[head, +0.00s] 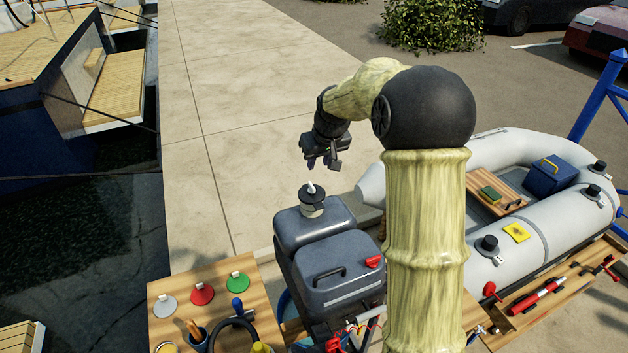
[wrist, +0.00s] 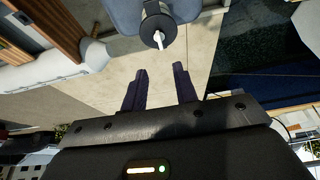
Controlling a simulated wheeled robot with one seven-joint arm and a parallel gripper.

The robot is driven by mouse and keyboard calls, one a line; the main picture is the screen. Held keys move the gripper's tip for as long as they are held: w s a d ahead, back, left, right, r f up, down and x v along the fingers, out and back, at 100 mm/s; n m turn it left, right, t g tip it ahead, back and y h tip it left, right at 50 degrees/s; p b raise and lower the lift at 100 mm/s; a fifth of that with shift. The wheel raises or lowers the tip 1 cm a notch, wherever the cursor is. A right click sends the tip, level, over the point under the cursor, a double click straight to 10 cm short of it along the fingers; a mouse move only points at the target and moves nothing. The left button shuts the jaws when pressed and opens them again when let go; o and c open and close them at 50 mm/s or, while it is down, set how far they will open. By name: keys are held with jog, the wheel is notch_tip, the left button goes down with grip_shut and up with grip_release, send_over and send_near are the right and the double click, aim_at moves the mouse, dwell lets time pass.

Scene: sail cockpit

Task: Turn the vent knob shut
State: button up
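The vent knob appears to be the white lever (head: 311,188) on a round black cap (head: 312,203) on top of a dark grey tank (head: 300,228). In the wrist view the white lever (wrist: 158,39) and black cap (wrist: 158,23) show at the top, beyond my fingertips. My gripper (head: 323,163) hangs above and slightly right of the cap in the head view, apart from it. In the wrist view my gripper (wrist: 162,80) has its two dark fingers spread with nothing between them. Whether the vent stands open or shut cannot be told.
A grey case (head: 340,275) with a black handle and a red knob (head: 374,262) stands beside the tank. A wooden board (head: 260,284) with coloured discs is at front left. A grey inflatable dinghy (head: 548,232) lies to the right. Concrete paving behind the tank is clear.

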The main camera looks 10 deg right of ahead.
aim_at(312, 185)
jog(key=p+x, duration=0.3)
jog(key=x, duration=0.9)
jog(key=shift+f, duration=0.15)
jog(key=shift+w, duration=0.1)
grip_shut()
